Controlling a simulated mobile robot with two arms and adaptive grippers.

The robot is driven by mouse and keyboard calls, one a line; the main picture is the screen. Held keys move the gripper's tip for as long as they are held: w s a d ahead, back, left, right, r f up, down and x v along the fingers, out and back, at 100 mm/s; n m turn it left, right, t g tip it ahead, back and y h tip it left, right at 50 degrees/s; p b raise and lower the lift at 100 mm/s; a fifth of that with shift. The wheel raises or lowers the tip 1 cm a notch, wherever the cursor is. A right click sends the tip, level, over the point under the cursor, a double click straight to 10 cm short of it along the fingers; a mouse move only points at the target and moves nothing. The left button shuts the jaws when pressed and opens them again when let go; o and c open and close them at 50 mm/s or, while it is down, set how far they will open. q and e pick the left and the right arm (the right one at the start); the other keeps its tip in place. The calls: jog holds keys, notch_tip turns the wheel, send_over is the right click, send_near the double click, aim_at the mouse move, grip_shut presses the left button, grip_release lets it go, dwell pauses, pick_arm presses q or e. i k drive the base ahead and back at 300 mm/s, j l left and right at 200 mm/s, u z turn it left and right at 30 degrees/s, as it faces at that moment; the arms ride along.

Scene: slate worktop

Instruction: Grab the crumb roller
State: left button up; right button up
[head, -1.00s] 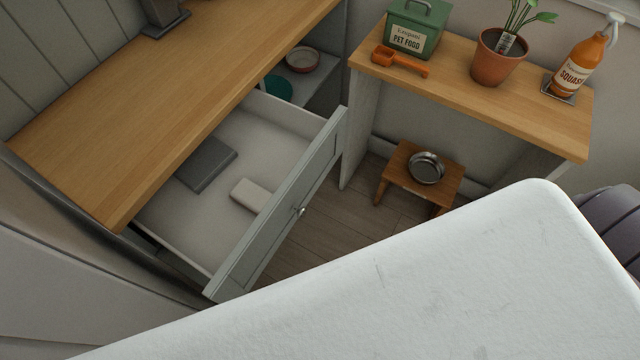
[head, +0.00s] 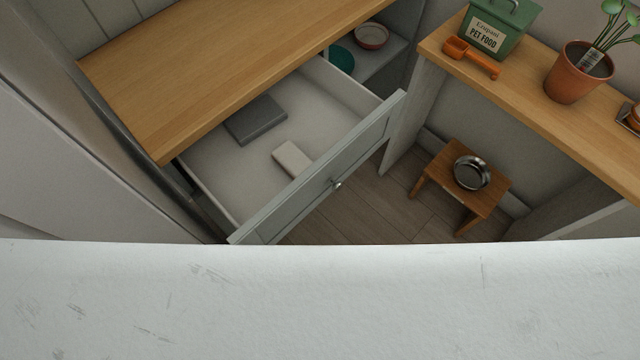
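An open drawer (head: 335,203) under a wooden worktop holds a dark grey flat box (head: 255,120) and a small pale block with rounded edges (head: 291,158). The pale block may be the crumb roller, but I cannot tell for sure. It lies flat near the drawer's front panel, apart from the grey box. Neither of my grippers is in view. A large white surface fills the bottom of the head view and hides what is below it.
The drawer juts out over the wooden floor. On the right, a shelf (head: 540,102) holds a green pet food tin (head: 499,30), an orange scoop (head: 471,58) and a potted plant (head: 577,74). Below stands a small stool (head: 488,200) with a metal bowl (head: 471,173). The worktop (head: 215,65) is mostly clear.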

aim_at(289, 155)
jog(key=k+l+u, duration=0.15)
jog(key=l+u, duration=0.35)
jog(key=k+l+u, duration=0.25)
jog(key=u, duration=0.2)
jog(key=k+l+u, duration=0.3)
jog(key=l+u, duration=0.2)
